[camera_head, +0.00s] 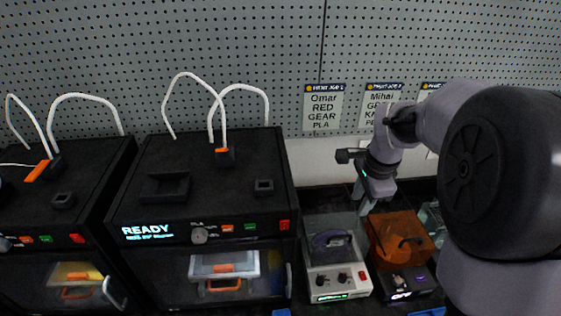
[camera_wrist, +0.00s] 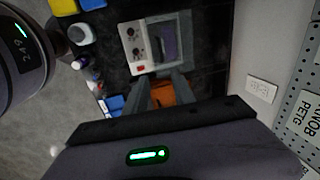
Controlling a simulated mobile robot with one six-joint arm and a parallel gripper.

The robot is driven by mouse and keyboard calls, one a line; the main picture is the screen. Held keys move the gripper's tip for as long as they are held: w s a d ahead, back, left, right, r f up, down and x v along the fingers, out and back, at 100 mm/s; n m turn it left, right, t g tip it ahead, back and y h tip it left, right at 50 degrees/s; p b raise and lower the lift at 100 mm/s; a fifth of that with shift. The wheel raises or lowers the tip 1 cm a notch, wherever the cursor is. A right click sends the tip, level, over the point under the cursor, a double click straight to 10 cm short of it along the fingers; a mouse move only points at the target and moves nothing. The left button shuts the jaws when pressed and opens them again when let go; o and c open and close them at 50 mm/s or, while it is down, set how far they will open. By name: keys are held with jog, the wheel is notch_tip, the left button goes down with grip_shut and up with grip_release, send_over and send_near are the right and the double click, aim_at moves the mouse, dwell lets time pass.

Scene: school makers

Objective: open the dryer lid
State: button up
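The dryer (camera_head: 408,281) is a dark box with a lit display and a knob, low at the right in the head view. Its translucent orange lid (camera_head: 393,226) looks closed, with a round spool-like shape showing through and a dark handle on it. In the wrist view the orange lid (camera_wrist: 160,94) shows between my fingers, partly hidden by them. My gripper (camera_head: 366,203) points down above the back left part of the dryer, apparently clear of the lid. In the wrist view my gripper (camera_wrist: 164,88) has its two fingers apart with nothing held between them.
A white device with knobs (camera_head: 338,283) stands close left of the dryer; it shows in the wrist view too (camera_wrist: 137,48). A black printer (camera_head: 140,213) reading READY stands farther left. A pegboard wall (camera_head: 280,60) with paper signs is behind.

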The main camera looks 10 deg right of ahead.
aim_at(346, 235)
jog(key=shift+m, duration=0.3)
jog(key=b+x, duration=0.1)
jog(key=x, duration=0.5)
jog(key=b+x, duration=0.1)
jog(key=x, duration=0.5)
jog(key=b+x, duration=0.2)
jog(key=x, duration=0.4)
jog(key=shift+w+d+f, duration=0.15)
jog(key=shift+d+f, duration=0.1)
jog(key=shift+d, duration=0.15)
grip_shut()
